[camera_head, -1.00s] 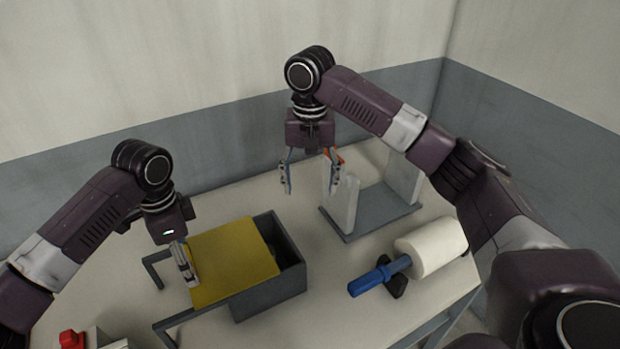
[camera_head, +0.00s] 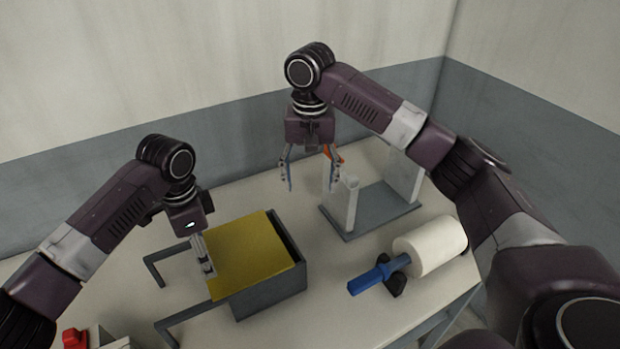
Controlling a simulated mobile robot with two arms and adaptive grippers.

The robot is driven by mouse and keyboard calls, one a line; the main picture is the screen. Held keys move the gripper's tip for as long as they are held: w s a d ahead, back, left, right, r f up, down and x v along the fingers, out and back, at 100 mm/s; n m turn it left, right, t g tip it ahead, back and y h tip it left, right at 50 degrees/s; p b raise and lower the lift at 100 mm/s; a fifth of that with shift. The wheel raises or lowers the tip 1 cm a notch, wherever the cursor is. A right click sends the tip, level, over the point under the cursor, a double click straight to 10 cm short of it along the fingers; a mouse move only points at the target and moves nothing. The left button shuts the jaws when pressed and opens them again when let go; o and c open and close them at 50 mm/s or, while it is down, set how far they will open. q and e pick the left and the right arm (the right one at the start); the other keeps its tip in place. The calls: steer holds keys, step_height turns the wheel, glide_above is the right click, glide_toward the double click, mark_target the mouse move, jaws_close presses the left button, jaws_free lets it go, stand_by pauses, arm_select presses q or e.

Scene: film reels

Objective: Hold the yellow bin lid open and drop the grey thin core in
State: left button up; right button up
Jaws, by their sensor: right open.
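The yellow lid (camera_head: 250,256) lies over most of the dark grey bin (camera_head: 268,302), leaving a narrow gap along the bin's right side. My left gripper (camera_head: 204,262) is at the lid's left edge, with its fingers seen nearly side-on. I cannot tell whether they grip the edge or only touch it. My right gripper (camera_head: 310,184) is open and empty, pointing down above the back of the table, left of the stand. I cannot make out a grey thin core; the bin's inside is mostly hidden by the lid.
A grey stand (camera_head: 372,212) with two white uprights is at the back right, with an orange part (camera_head: 334,152) beside my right gripper. A white roll (camera_head: 430,245) with a blue handle (camera_head: 372,276) lies in front. A red item (camera_head: 75,339) is at the lower left.

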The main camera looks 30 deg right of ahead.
arm_select(q)
steer(key=shift+w+d+r, duration=0.1)
steer(key=shift+d, duration=0.8)
steer(key=o, duration=1.4)
steer(key=shift+c, duration=0.2)
step_height(320, 180, up, 12)
